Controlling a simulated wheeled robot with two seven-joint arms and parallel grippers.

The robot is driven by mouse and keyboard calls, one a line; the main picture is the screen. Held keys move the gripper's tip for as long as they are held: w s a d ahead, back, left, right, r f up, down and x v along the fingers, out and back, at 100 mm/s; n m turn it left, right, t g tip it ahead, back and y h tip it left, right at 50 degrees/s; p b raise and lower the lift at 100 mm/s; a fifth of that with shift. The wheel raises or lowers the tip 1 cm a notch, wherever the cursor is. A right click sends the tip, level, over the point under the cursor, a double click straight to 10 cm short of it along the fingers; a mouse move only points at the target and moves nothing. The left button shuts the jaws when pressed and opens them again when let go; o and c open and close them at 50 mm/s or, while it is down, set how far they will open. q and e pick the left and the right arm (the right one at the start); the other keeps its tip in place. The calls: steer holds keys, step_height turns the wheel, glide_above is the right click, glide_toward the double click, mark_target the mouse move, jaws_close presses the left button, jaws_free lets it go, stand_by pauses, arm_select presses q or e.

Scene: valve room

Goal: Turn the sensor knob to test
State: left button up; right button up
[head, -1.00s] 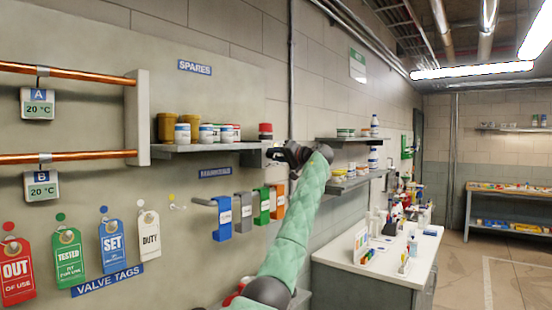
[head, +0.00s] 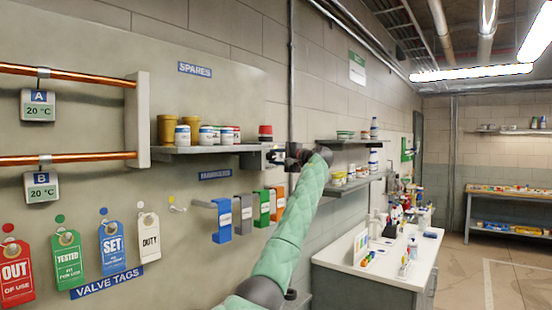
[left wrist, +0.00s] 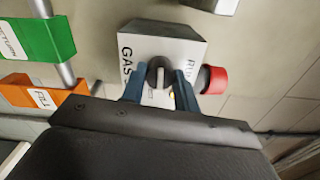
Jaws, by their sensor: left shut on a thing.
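The sensor is a grey box in the left wrist view (left wrist: 185,42), with "GAS" on its face at the left and "RUN" at the right. Its black knob (left wrist: 153,67) has a pale pointer line that runs nearly upright in that picture. My left gripper (left wrist: 159,90) is shut on the knob, one blue finger on each side. Lettering and a yellow spot below the knob are partly hidden. In the head view my left gripper (head: 280,155) is at the end of the spares shelf, and the box there is mostly hidden. My right gripper is not in view.
A red cap (left wrist: 214,80) sticks out from the box's side. Green (left wrist: 35,38) and orange (left wrist: 45,92) tags hang on pegs close by. The spares shelf (head: 205,149) holds several jars. A white counter (head: 350,257) stands to the right.

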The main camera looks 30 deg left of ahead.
arm_select(q)
steer(key=shift+m, duration=0.6)
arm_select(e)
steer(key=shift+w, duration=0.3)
arm_select(q)
steer(key=o, duration=1)
steer(key=shift+w, duration=0.1)
steer(key=shift+c, duration=0.2)
steer(key=shift+d, duration=0.1)
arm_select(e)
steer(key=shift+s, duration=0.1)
arm_select(q)
steer(key=shift+d, duration=0.1)
steer(key=shift+d+f, duration=0.15)
steer(key=shift+d, duration=0.1)
steer(key=d+b, duration=0.3)
steer(key=d, duration=0.4)
steer(key=shift+s, duration=0.25)
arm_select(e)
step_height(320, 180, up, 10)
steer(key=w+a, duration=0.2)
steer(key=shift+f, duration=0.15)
